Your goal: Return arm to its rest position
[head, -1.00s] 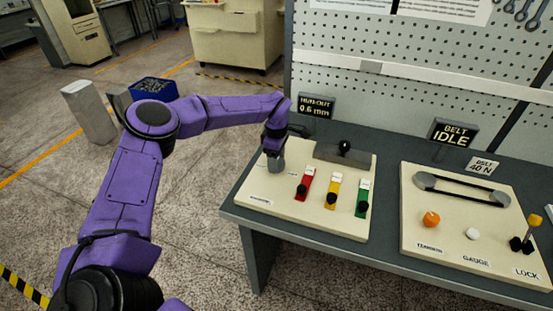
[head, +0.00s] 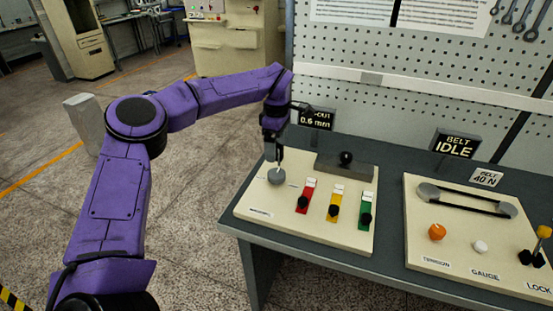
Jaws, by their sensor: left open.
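My left arm is purple and reaches in from the left over the workbench. My left gripper (head: 275,157) points down above the left control panel (head: 285,222). It is open and appears empty. Its fingertips are just above a round grey knob (head: 276,177) at that panel's upper left. From this angle I cannot tell how wide the gap between fingertips and knob is. My right arm and gripper are not in view.
The left panel has red (head: 306,195), yellow (head: 335,203) and green (head: 366,210) switches and a black-knobbed lever (head: 346,158). The right panel (head: 450,248) carries a belt and an orange knob (head: 437,232). A pegboard (head: 390,110) stands behind. Floor left of the bench is open.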

